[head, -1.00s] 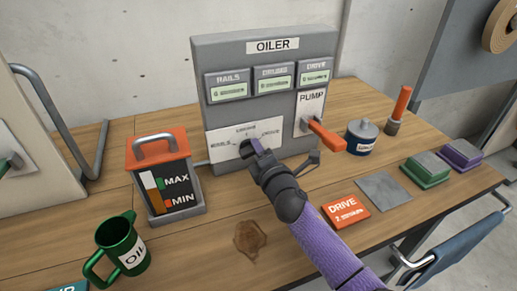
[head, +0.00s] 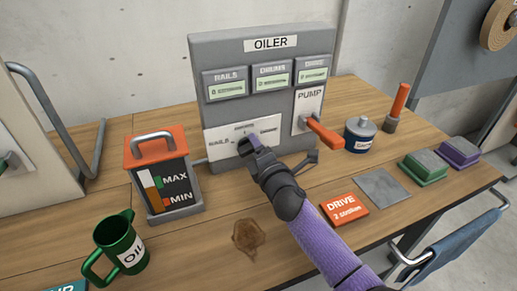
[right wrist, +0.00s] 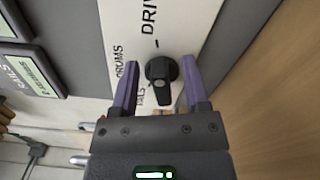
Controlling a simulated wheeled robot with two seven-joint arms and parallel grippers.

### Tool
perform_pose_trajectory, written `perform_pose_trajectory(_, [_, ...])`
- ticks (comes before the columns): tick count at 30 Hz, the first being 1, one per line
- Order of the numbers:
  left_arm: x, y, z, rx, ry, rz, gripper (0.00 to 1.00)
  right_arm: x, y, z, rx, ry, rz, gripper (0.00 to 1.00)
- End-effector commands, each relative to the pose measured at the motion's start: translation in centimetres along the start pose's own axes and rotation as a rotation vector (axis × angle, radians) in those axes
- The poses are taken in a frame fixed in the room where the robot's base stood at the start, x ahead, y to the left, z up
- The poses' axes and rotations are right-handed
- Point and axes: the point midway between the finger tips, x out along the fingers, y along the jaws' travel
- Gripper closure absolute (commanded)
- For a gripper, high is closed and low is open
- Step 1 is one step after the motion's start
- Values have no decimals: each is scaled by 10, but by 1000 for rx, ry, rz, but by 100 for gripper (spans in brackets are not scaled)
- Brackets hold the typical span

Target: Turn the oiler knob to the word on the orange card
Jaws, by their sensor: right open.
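The orange card (head: 344,208) lies on the table and reads DRIVE, with a smaller line under it. The oiler (head: 262,90) is a grey box with a white dial plate (head: 220,142) low on its front. In the right wrist view the black knob (right wrist: 161,75) sits on that plate, its long end toward the bottom of the picture. DRIVE is printed above it, DRUMS to its left, and a partly hidden word at lower left. My right gripper (right wrist: 160,66) is open, one finger on each side of the knob, with gaps visible. My left gripper is out of view.
A red pump lever (head: 325,134) sticks out right of the dial. An orange-topped MAX/MIN container (head: 160,172) and a green mug (head: 118,245) stand at left. A blue can (head: 360,136) and green and purple blocks (head: 424,170) are at right. A brown stain (head: 248,238) marks the table.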

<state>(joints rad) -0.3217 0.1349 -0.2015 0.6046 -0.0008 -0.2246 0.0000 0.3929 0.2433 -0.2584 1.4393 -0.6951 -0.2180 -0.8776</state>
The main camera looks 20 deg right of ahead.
Motion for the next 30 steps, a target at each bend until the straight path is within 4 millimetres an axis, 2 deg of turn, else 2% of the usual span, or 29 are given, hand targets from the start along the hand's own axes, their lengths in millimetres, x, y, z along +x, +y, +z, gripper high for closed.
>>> perform_pose_trajectory(5, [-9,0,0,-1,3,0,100,-20,2,0,0,1,-2,41])
perform_pose_trajectory(12, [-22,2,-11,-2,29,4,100,-78,2,0,0,1,-2,41])
perform_pose_trajectory(15, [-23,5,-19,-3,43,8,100,-93,0,0,0,0,-2,41])
perform_pose_trajectory(21, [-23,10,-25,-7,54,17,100,-100,0,0,0,0,-1,41])
perform_pose_trajectory(30, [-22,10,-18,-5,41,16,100,-99,0,0,0,0,-1,41])
